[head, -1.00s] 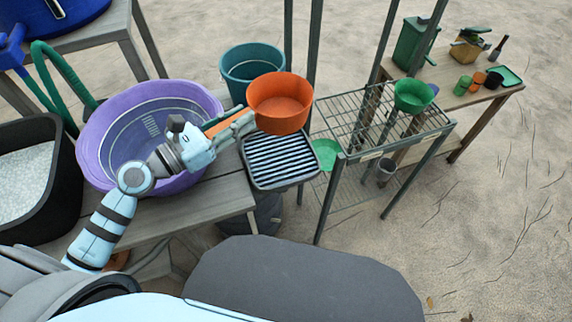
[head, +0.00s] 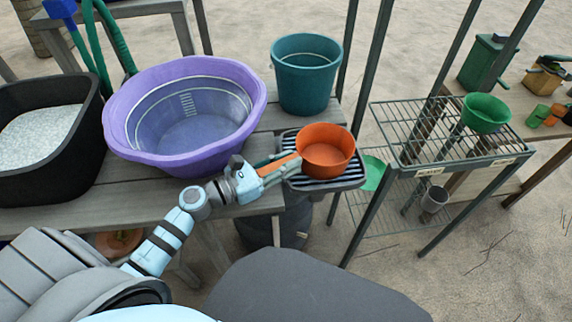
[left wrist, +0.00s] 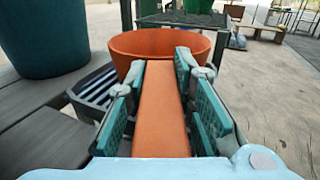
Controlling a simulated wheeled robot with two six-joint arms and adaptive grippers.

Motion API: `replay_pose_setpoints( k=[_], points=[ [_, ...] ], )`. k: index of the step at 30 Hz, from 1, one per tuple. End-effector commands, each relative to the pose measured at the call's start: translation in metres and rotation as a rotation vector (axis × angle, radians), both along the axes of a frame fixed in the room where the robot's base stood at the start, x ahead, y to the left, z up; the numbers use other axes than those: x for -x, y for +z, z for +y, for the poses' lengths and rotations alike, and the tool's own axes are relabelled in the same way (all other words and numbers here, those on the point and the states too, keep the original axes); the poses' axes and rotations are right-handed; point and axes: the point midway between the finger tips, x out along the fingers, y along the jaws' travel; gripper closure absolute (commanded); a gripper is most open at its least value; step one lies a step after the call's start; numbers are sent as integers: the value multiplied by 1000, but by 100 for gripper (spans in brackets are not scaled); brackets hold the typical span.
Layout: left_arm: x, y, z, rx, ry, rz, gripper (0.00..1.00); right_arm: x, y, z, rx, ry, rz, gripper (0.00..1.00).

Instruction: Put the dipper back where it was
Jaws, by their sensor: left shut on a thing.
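The orange dipper (head: 326,147) is a round bowl with a flat handle. My left gripper (head: 290,166) is shut on the handle, with its pads on either side of it. In the left wrist view the handle runs forward from between the fingers to the dipper's bowl (left wrist: 160,43). The bowl is upright, over the dark striped rack (head: 349,181) at the right end of the wooden table; I cannot tell whether it touches the rack. My right gripper is not in view.
A purple tub (head: 135,150) stands left of my gripper, and a teal bucket (head: 306,85) stands behind the dipper. A black bin (head: 25,185) of white grains is at far left. A wire shelf (head: 395,125) with a green bowl (head: 485,113) stands to the right.

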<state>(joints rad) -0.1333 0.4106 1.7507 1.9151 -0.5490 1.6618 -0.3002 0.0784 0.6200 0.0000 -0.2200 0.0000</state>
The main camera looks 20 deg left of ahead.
Motion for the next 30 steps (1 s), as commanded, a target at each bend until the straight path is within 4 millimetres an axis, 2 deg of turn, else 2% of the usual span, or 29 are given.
replay_pose_setpoints(
  k=[5, 6, 9, 20, 23, 30],
  points=[
    [0, -3, 0, 0, 0, 0, 100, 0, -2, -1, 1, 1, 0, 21],
    [0, -2, 0, 0, 0, 0, 71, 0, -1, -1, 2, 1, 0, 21],
    [0, -1, 0, 0, 0, 0, 57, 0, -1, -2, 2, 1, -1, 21],
    [1, 3, 0, 0, 0, 0, 57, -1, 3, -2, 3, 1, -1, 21],
    [10, -1, 8, -3, -1, 2, 57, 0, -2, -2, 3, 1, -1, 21],
    [55, -3, 38, -4, -4, 8, 57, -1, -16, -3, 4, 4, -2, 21]
  ],
)
